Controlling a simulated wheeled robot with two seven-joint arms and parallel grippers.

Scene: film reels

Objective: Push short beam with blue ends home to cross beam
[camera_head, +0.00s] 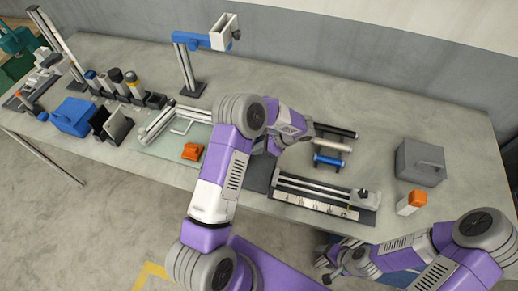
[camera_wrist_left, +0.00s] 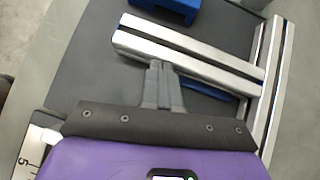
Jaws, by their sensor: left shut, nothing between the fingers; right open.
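The short beam (camera_wrist_left: 185,42), silver with parallel rails, lies across the left wrist view. Its right end comes up against or very near the long silver cross beam (camera_wrist_left: 275,75); I cannot tell whether a gap remains. Some blue (camera_wrist_left: 210,92) shows under its right part. My left gripper (camera_wrist_left: 160,72) is shut and empty, its fingertips at the near side of the short beam, seemingly against or just beside it. In the head view my left arm hides that gripper and most of this work. My right gripper (camera_head: 328,268) is open and empty, low in front of the table.
A blue block (camera_wrist_left: 176,10) lies beyond the short beam. On the table (camera_head: 455,120) are a slotted rail fixture (camera_head: 315,188), a grey box (camera_head: 420,163), an orange-topped block (camera_head: 412,203), an orange piece (camera_head: 192,152) and a blue-armed stand (camera_head: 190,65).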

